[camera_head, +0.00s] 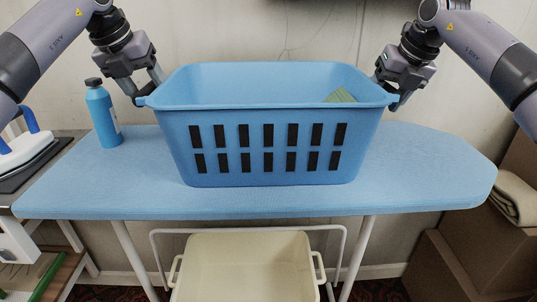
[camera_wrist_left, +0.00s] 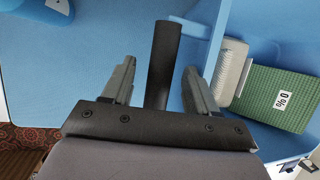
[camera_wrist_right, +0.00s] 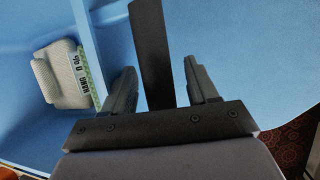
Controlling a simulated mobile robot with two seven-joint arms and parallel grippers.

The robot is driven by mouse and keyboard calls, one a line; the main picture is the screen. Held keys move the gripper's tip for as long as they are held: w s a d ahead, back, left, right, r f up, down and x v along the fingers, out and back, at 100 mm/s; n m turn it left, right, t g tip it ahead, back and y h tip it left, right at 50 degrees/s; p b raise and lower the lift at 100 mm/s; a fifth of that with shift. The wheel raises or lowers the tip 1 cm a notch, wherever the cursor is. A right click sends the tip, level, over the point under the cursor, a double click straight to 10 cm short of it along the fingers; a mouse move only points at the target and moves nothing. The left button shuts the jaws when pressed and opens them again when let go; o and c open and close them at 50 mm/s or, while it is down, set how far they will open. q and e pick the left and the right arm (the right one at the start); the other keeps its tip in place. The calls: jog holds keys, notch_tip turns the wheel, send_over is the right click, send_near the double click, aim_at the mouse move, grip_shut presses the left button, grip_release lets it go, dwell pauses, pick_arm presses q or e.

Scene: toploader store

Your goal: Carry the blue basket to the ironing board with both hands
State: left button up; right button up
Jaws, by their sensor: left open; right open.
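The blue basket (camera_head: 265,150) stands upright on the blue ironing board (camera_head: 430,165), near its middle. My left gripper (camera_head: 146,92) is open at the basket's left end, by the handle tab on the rim. My right gripper (camera_head: 393,95) is open at the right end, by the other tab. In the left wrist view the open fingers (camera_wrist_left: 158,85) are beside the basket's wall. In the right wrist view the open fingers (camera_wrist_right: 158,85) are also beside the wall. Whether either finger touches the rim cannot be told.
A green item (camera_wrist_left: 275,97) and a pale item lie inside the basket. A blue bottle (camera_head: 103,115) stands at the board's left, near my left gripper. An iron (camera_head: 27,148) rests further left. A cream tub (camera_head: 246,268) is below the board. Boxes (camera_head: 465,255) stand at right.

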jog(key=shift+s+r, duration=0.1)
jog(key=shift+r, duration=0.05)
pick_arm(q)
jog(key=v, duration=0.9)
pick_arm(e)
jog(key=v, duration=1.1)
jog(key=shift+s+r, duration=0.15)
jog(key=shift+r, duration=0.15)
jog(key=shift+d, duration=0.1)
